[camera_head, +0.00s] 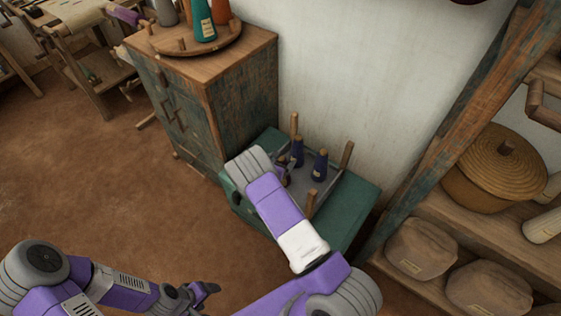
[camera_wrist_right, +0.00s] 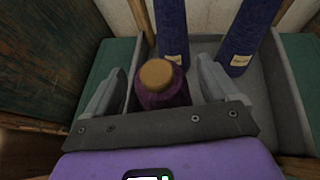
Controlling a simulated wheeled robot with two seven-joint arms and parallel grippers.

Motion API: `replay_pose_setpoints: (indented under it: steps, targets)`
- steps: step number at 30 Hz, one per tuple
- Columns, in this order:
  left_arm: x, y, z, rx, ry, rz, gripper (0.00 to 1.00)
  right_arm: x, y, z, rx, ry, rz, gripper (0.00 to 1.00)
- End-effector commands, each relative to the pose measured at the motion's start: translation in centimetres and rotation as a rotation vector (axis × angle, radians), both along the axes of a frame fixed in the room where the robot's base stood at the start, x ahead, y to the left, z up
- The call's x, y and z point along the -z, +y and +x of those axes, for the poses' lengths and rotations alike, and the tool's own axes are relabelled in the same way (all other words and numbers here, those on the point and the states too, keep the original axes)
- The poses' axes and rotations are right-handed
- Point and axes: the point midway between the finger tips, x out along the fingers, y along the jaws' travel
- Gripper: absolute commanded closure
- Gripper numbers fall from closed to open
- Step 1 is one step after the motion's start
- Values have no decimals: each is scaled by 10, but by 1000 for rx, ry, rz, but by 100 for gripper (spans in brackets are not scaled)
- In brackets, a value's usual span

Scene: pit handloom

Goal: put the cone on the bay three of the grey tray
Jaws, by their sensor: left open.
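A dark maroon cone (camera_wrist_right: 162,92) with a tan tip stands upright between the fingers of my right gripper (camera_wrist_right: 160,82) in the right wrist view. A gap shows on each side of it, so the fingers look open around it. It is in or just over the grey tray (camera_wrist_right: 278,112); its base is hidden. Two dark blue cones (camera_wrist_right: 172,30) (camera_wrist_right: 239,45) stand in the tray beyond it. In the head view my right arm partly covers the tray (camera_head: 327,186), and bay markings cannot be read. My left gripper (camera_head: 209,290) is open and empty, low over the floor.
The tray sits on a green chest (camera_head: 350,205) with wooden posts (camera_head: 346,155) around it. A cabinet (camera_head: 225,95) stands left, bearing a round board (camera_head: 170,42) with a teal cone (camera_head: 204,22) and others. A shelf (camera_head: 455,225) with sacks and a basket is right.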

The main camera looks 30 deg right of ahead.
Motion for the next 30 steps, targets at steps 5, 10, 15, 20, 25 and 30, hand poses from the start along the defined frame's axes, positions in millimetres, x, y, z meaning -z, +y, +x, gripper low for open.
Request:
replay_pose_setpoints:
  steps: [5,10,15,20,25,30]
  targets:
    - [0,0,0,0,0,0,29,0,0,0,0,0,0,13]
    - [-4,0,0,0,0,0,29,-5,0,0,0,0,0,13]
    - [-14,0,0,0,0,0,29,-18,22,-13,-4,2,1,13]
    - [-24,0,0,0,0,0,29,-34,49,-31,-3,2,0,13]
    - [-32,0,0,0,0,0,29,-47,73,-48,-2,1,1,13]
    - [-35,0,0,0,0,0,29,-54,87,-57,0,1,2,13]
